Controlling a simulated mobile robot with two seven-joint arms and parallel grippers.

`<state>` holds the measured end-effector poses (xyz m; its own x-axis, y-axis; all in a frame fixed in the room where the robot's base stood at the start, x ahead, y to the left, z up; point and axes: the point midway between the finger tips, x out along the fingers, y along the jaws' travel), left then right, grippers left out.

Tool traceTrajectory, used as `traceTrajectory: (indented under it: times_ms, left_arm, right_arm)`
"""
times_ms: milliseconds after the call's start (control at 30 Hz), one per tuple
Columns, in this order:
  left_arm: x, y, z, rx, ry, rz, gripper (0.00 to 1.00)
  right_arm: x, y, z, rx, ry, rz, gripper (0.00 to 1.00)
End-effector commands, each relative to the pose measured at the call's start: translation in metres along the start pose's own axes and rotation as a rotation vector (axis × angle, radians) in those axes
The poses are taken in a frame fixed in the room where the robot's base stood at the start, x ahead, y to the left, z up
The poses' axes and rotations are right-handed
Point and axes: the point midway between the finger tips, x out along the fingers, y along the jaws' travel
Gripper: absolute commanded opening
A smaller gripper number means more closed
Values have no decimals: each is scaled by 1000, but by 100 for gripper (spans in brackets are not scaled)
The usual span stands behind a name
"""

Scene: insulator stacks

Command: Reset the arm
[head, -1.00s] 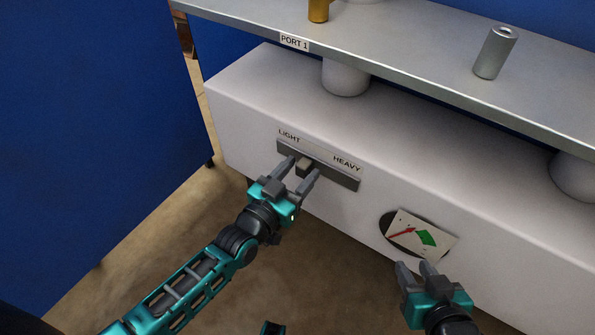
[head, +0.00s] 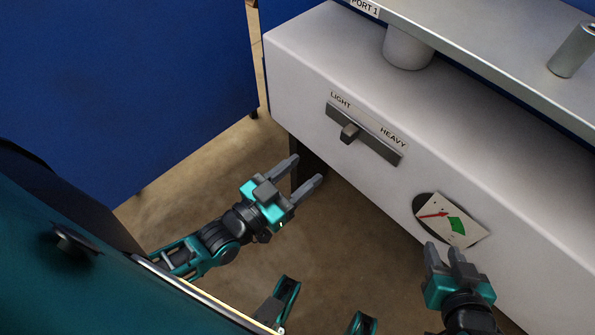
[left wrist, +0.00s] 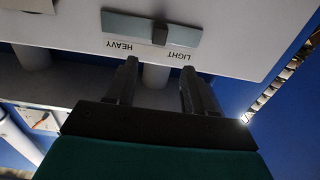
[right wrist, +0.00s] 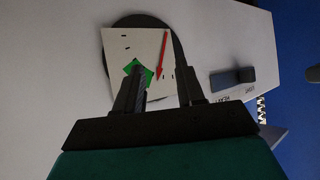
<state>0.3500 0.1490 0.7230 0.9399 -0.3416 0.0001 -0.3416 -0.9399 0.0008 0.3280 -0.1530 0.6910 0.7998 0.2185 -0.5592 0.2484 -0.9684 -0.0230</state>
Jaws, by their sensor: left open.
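My left gripper (head: 307,170) is open and empty, clear of the white cabinet (head: 300,52), with floor behind it in the head view. The slider knob (head: 349,132) sits on its grey track (head: 380,150), nearer the LIGHT end than the HEAVY end. The left wrist view shows the knob (left wrist: 160,33) beyond my open fingers (left wrist: 158,88). My right gripper (head: 443,248) is open near the gauge (head: 455,226). The gauge's red needle lies outside its green patch. In the right wrist view, my right fingers (right wrist: 158,72) stand apart, overlapping the dial (right wrist: 118,55).
A metal shelf (head: 470,42) with a PORT 1 label runs above the cabinet, bearing a grey cylinder (head: 573,50). A blue wall panel (head: 120,90) stands at left. Brown floor (head: 190,180) lies open between the panel and cabinet.

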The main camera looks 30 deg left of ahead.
Motion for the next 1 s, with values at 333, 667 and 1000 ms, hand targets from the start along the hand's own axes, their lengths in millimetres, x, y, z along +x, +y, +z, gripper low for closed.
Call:
traceTrajectory:
  times_ms: [333,667,1000]
  left_arm:
    - [-4,0,0,1,0,0,53]
    - [-3,0,-2,0,-11,-1,53]
    - [-19,-2,-16,-12,-393,-64,53]
  right_arm:
    - [-1,1,3,0,-6,2,38]
    - [-4,1,-2,0,-1,2,38]
    - [-31,14,-36,-16,13,38,38]
